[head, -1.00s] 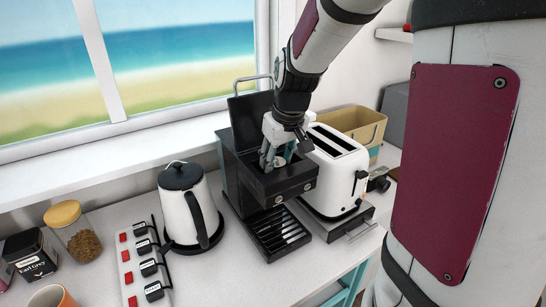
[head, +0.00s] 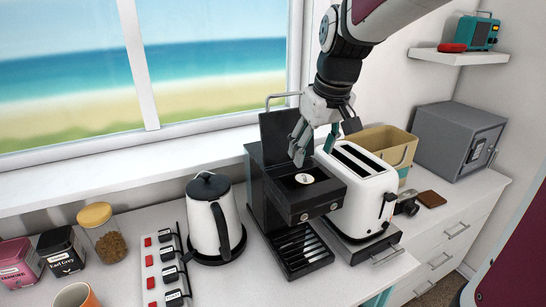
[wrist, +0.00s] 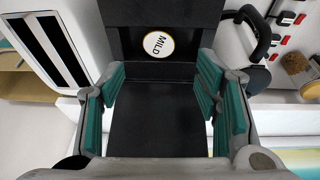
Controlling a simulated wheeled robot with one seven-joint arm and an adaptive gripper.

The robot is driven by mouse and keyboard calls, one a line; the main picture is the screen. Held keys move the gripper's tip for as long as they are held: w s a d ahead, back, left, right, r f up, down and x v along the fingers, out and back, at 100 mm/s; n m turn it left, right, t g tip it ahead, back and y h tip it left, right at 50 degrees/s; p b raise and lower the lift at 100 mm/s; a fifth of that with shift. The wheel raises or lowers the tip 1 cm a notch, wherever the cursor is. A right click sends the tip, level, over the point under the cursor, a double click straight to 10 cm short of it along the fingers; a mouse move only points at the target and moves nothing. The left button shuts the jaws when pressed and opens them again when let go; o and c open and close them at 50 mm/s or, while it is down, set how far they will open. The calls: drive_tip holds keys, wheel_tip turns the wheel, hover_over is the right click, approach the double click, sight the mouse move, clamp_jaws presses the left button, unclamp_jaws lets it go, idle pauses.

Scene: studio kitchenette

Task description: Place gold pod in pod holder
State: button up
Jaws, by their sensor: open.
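The pod (head: 304,178) shows as a round disc with a pale lid and a gold rim, seated in the round opening in the top of the black coffee machine (head: 325,194). In the wrist view the pod (wrist: 158,44) reads "MILD". The machine's lid (head: 280,135) stands raised behind it. The pod holder itself is hidden under the pod. My gripper (head: 318,145) is above the machine, behind and above the pod and apart from it. Its teal-padded fingers (wrist: 160,95) are spread wide with nothing between them.
A white toaster (head: 358,185) stands close on the machine's right, with a tan bin (head: 390,148) behind it. A kettle (head: 213,215) and a power strip (head: 166,265) are on the left. A grey safe (head: 455,140) stands at the right.

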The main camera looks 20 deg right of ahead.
drive_tip(key=s+a+t, duration=0.2)
drive_tip(key=s+a, duration=1)
drive_tip(key=s, duration=0.5)
drive_tip(key=shift+r, duration=0.35)
drive_tip(key=shift+w+a, duration=0.1)
